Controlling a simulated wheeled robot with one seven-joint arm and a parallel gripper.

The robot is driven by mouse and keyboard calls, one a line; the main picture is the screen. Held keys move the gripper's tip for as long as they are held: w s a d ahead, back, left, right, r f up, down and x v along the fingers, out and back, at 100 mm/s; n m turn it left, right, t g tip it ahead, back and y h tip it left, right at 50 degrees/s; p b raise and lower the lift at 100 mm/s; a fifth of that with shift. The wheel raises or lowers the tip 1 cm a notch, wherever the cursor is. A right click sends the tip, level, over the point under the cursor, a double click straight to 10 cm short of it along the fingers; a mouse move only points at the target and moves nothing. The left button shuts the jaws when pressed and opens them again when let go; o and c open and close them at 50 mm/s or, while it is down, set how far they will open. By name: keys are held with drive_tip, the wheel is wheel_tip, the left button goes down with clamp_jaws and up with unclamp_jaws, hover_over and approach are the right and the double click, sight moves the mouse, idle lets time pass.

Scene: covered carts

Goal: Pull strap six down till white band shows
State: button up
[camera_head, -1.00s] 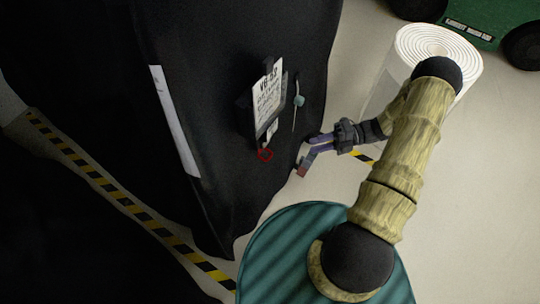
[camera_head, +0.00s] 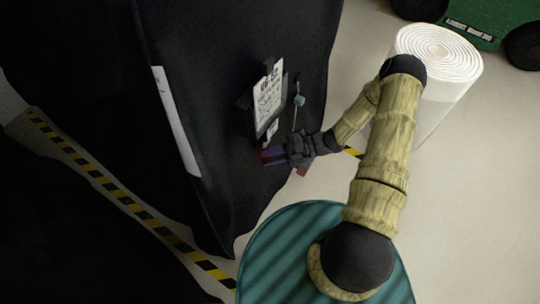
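A black-covered cart (camera_head: 225,60) fills the left and middle. On its side hangs a white printed card (camera_head: 268,92) with a dark holder behind it, its text too small to read. A smaller white tag (camera_head: 271,129) is below it. To the right hangs a thin pale cord with a teal bead (camera_head: 299,101). My gripper (camera_head: 267,157) reaches the cover just below the small tag. Its fingers overlap the place of the small red ring, which is now hidden. I cannot tell whether they grip it. No strap number or white band can be made out.
A white roll (camera_head: 437,50) stands behind my arm at right. A green wheeled cart (camera_head: 480,20) is at top right. Yellow-black floor tape (camera_head: 130,205) runs along the lower left. A white strip (camera_head: 175,120) marks the cover's left face. Pale floor is open at right.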

drive_tip(key=shift+a, duration=0.1)
clamp_jaws()
wheel_tip(320, 180, down, 11)
drive_tip(key=b, duration=0.5)
drive_tip(key=shift+r, duration=0.1)
unclamp_jaws()
